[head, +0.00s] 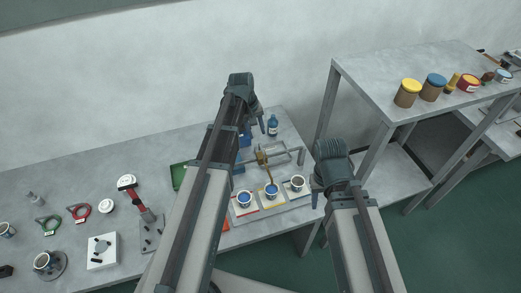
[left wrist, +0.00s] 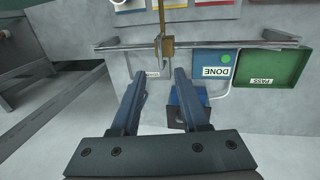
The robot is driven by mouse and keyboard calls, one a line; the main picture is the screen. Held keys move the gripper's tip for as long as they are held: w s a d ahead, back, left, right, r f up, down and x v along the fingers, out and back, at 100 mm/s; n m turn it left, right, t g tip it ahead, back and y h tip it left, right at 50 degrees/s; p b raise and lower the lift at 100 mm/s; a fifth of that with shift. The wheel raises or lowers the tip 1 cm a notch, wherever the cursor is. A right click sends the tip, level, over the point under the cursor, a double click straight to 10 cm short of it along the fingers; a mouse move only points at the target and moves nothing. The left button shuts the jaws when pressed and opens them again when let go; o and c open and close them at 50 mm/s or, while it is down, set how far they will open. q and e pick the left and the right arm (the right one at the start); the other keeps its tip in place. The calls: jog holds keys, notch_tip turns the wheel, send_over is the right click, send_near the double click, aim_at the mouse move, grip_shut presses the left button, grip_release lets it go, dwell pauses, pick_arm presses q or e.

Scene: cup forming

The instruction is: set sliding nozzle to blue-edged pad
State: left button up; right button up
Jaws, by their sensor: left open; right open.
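The brass sliding nozzle (head: 262,158) sits on a metal rail (head: 285,155) on the table, its spout reaching to the middle cup (head: 271,191) on the yellow-edged pad. The nozzle also shows in the left wrist view (left wrist: 166,46). A red-edged pad (head: 244,214) is to its left. The right-hand pad (head: 303,195) holds another cup (head: 297,184); its edge colour is hard to make out. My left gripper (head: 256,122) is open and empty behind the rail; in the left wrist view its fingertips (left wrist: 161,74) are short of the nozzle, apart from it. My right gripper (head: 316,197) is open, right of the pads.
A blue DONE panel (left wrist: 214,66) with a green light and a green PASS tray (left wrist: 272,69) lie beside the rail. Tools and cups cover the left table. A raised shelf (head: 385,85) with jars stands at right.

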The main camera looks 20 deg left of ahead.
aim_at(262, 148)
pick_arm(q)
jog(key=f+b, duration=0.2)
jog(key=d+f+b, duration=0.1)
jog(key=f+b, duration=0.2)
jog(key=w+f+b, duration=0.1)
jog(key=f+b, duration=0.1)
jog(key=f, duration=0.1)
jog(key=shift+d+f, duration=0.2)
grip_shut()
dwell(1.2)
